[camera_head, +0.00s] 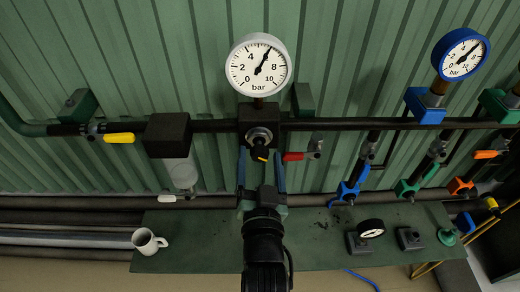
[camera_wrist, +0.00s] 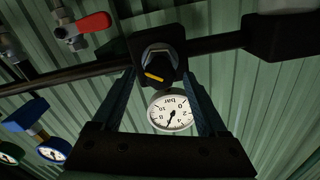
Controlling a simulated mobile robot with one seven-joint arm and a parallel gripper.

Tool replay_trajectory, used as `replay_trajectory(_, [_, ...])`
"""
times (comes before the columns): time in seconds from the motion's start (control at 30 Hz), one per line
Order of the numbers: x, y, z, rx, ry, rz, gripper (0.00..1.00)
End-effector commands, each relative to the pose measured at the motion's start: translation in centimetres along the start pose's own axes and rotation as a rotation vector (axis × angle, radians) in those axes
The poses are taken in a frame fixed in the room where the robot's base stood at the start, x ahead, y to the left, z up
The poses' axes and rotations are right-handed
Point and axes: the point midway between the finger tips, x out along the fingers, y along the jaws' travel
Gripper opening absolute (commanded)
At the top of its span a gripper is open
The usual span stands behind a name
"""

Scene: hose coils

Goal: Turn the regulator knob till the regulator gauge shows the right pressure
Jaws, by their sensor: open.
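The regulator gauge (camera_head: 258,66) is a white-rimmed round dial in bar, above the pipe in the head view. Its needle points up and right, at about 6, between the 4 and the 8. It shows upside down in the wrist view (camera_wrist: 171,112). The regulator knob (camera_head: 259,150) is dark with a yellow pointer mark, on the black regulator body (camera_head: 247,118) below the gauge. In the wrist view the knob (camera_wrist: 158,66) lies between the fingertips. My gripper (camera_head: 261,160) is open, one finger each side of the knob, with a visible gap to it.
A blue-rimmed gauge (camera_head: 460,54) stands on the right. A red lever valve (camera_head: 294,156) is close right of my gripper; a yellow lever (camera_head: 119,138) is further left.

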Motion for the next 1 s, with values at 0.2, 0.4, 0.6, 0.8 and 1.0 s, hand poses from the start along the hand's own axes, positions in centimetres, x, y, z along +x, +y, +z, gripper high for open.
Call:
replay_trajectory(0.2, [1.42, -0.01, -0.06, 0.000, 0.000, 0.000, 0.76])
replay_trajectory(0.4, [1.53, 0.02, 0.02, 0.000, 0.000, 0.000, 0.76])
replay_trajectory(0.6, [1.51, 0.01, 0.00, 0.000, 0.000, 0.000, 0.56])
replay_trajectory(0.8, [1.50, 0.01, 0.00, 0.000, 0.000, 0.000, 0.20])
replay_trajectory(1.0, [1.49, 0.01, 0.00, 0.000, 0.000, 0.000, 0.00])
